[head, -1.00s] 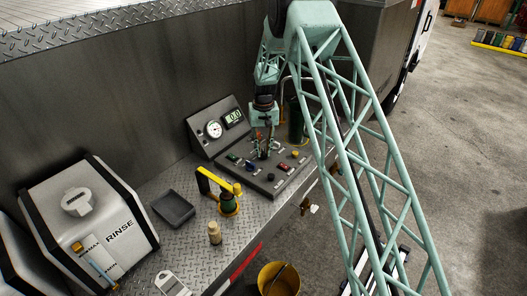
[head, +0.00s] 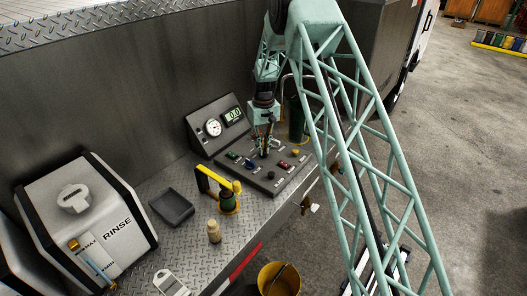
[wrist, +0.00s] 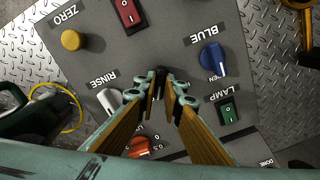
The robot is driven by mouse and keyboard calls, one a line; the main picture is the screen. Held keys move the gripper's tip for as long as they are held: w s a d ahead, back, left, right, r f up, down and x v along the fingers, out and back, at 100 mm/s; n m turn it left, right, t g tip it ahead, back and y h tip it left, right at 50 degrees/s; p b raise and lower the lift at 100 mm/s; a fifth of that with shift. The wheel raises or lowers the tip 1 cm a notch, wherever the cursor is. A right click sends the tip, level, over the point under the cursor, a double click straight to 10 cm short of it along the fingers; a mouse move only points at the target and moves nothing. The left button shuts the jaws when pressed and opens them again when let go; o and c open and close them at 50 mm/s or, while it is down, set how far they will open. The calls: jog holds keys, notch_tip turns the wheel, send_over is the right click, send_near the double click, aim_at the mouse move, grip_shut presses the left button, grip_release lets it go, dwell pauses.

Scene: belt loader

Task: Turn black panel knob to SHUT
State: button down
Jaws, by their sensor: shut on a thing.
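The black panel knob (wrist: 160,72) shows only as a small dark patch at my fingertips in the wrist view; my fingers cover most of it. Its label and the way it points are hidden. My gripper (wrist: 163,84) is shut on this knob from above, with a finger on either side. In the head view my gripper (head: 264,153) reaches down onto the middle of the sloped grey control panel (head: 258,181).
Around the fingers in the wrist view are a blue knob (wrist: 211,58), a green lamp switch (wrist: 227,110), a white rinse knob (wrist: 110,100), an orange knob (wrist: 143,146), a red switch (wrist: 128,14) and a yellow button (wrist: 71,40). A yellow-handled valve (head: 226,191) stands left of the panel.

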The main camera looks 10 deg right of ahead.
jog(key=n+b, duration=0.1)
jog(key=n, duration=0.2)
jog(key=shift+b, duration=0.3)
jog(key=shift+n+b, duration=0.6)
jog(key=shift+n, duration=0.9)
jog(key=c, duration=2.7)
grip_release()
jog(key=shift+c, duration=0.2)
jog(key=shift+r, duration=0.1)
notch_tip(320, 180, up, 12)
